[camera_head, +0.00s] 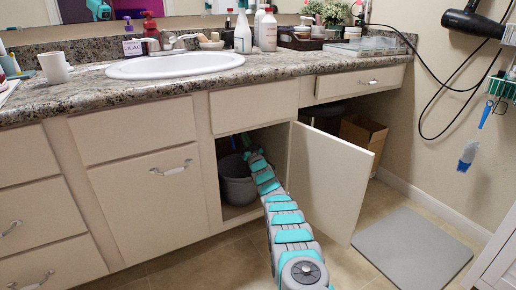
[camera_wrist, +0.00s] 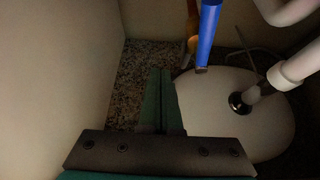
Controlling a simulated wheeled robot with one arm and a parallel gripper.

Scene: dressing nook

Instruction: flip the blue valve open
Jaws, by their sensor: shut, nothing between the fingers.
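The blue valve lever (camera_wrist: 208,35) shows in the wrist view as a blue bar at the top, right of centre, above and to the right of my fingertips. An orange-brown part (camera_wrist: 192,22) stands just left of it. My gripper (camera_wrist: 160,74) is shut and empty, its green fingers side by side, apart from the lever in the picture.
The open cabinet door (camera_head: 327,182) stands right of my arm, and a grey bucket (camera_head: 237,182) sits left of it inside the cabinet. White pipes (camera_wrist: 298,68) and the pale sink underside (camera_wrist: 215,105) lie right of my fingers. A cabinet wall (camera_wrist: 65,70) is at left.

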